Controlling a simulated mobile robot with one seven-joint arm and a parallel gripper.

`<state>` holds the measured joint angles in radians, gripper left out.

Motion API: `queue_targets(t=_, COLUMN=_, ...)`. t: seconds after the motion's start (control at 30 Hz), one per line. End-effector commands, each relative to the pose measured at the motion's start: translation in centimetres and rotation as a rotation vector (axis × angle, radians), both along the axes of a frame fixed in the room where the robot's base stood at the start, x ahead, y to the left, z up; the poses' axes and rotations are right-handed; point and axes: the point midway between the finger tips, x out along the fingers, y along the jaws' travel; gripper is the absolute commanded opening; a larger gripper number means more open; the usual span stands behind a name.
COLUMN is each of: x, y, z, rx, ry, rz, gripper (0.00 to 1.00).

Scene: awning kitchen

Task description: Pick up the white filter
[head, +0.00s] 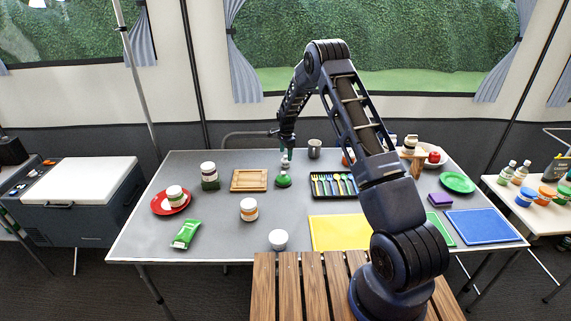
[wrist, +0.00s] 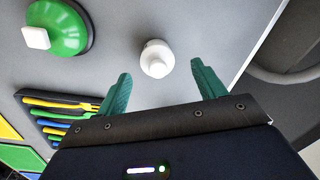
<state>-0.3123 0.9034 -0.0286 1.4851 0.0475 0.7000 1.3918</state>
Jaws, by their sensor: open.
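The white filter (wrist: 155,62) is a small white round piece with a narrower top, standing on the grey table. In the wrist view it lies just beyond the gap between my two teal fingertips, apart from both. My gripper (wrist: 161,70) is open and empty. In the head view my gripper (head: 286,150) points down over the back middle of the table. A small white shape, likely the filter (head: 284,163), shows just below it, partly hidden.
A green round tool with a white knob (head: 283,181) stands close in front; it also shows in the wrist view (wrist: 66,30). A cutlery tray (head: 312,194) and metal cup (head: 314,149) are to the right, a wooden tray (head: 234,187) to the left. The table's back edge is near.

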Motion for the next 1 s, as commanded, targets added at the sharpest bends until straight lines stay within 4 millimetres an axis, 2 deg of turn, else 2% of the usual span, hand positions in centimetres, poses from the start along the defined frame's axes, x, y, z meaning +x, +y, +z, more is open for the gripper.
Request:
queue_targets(t=0.27, x=-0.2, y=0.1, z=-1.9, rx=-0.001, ry=0.001, rz=0.002, gripper=0.69)
queue_targets(t=0.53, x=-0.3, y=0.4, z=-5.4, rx=0.0, ry=0.0, rz=0.001, gripper=0.69)
queue_targets(t=0.77, x=-0.2, y=0.4, z=-5.6, rx=-0.001, ry=-0.001, rz=0.002, gripper=0.69)
queue_targets(t=0.8, x=-0.2, y=0.4, z=-5.7, rx=-0.001, ry=-0.001, rz=0.002, gripper=0.67)
queue_targets(t=1.0, x=-0.2, y=0.4, z=-5.6, rx=-0.001, ry=-0.001, rz=0.001, gripper=0.28)
